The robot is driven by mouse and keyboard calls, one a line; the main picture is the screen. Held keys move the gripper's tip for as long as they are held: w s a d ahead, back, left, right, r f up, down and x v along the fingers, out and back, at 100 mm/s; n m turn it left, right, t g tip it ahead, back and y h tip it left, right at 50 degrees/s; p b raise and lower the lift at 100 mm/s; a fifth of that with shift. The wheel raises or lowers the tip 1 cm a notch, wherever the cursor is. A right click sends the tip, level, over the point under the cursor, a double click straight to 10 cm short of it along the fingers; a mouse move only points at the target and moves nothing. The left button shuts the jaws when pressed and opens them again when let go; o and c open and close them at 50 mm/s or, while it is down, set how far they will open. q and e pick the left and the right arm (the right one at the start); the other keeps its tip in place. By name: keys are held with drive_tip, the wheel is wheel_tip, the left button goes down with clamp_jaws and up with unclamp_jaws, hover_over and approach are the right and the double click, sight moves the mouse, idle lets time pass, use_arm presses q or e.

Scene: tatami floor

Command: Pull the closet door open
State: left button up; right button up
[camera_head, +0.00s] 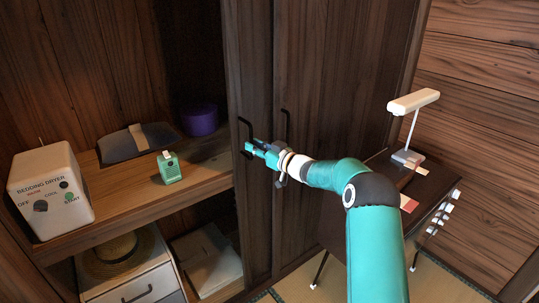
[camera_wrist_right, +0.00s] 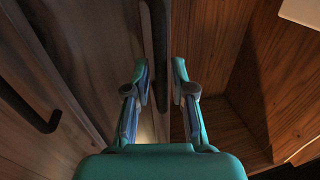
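The closet door (camera_head: 335,60) is dark brown wood. A narrow dark panel (camera_head: 250,60) stands at its left, beside the open shelf space. Each panel has a black vertical handle: one on the narrow panel (camera_head: 242,128), one on the wider door (camera_head: 285,124). My right gripper (camera_head: 255,148) is at the narrow panel's handle. In the right wrist view, its two fingers (camera_wrist_right: 160,85) are apart, with a dark upright bar or panel edge (camera_wrist_right: 160,45) between them. Contact cannot be told. The other handle (camera_wrist_right: 38,108) shows at the left there. My left gripper is not in view.
Left shelves (camera_head: 110,205) hold a white dryer box (camera_head: 50,190), a green device (camera_head: 168,168), a purple pot (camera_head: 198,119) and a straw hat (camera_head: 118,253). A dark desk (camera_head: 360,190) with a white lamp (camera_head: 413,101) stands right, behind my arm.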

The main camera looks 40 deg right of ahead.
drive_tip(key=s, duration=0.9)
drive_tip(key=shift+s+d, duration=0.25)
drive_tip(key=shift+s, duration=0.15)
drive_tip(key=w+a+f+g+y+p, duration=0.1)
drive_tip(key=w+a+f+y, duration=0.15)
drive_tip(key=a, duration=0.55)
drive_tip(key=w+a+f+g+y+p, duration=0.1)
drive_tip(key=w+a+f+p, duration=0.15)
drive_tip(key=a, duration=0.45)
drive_tip(key=w+a+f+g+y+p, duration=0.1)
drive_tip(key=w+a+f+y, duration=0.15)
drive_tip(key=a, duration=0.55)
drive_tip(key=s+a+f+m+g+h, duration=0.1)
drive_tip(key=s+a+f+m+g, duration=0.15)
drive_tip(key=a+f, duration=0.65)
drive_tip(key=s+a+f+g+p, duration=0.2)
drive_tip(key=s+a+f+g, duration=0.3)
drive_tip(key=s+a+f, duration=0.7)
drive_tip(key=s+f+g+h, duration=0.2)
drive_tip(key=s+g, duration=0.5)
drive_tip(key=s, duration=1.2)
drive_tip(key=shift+s+d+f, duration=0.3)
drive_tip(key=shift+d+f, duration=0.15)
drive_tip(key=shift+f, duration=0.15)
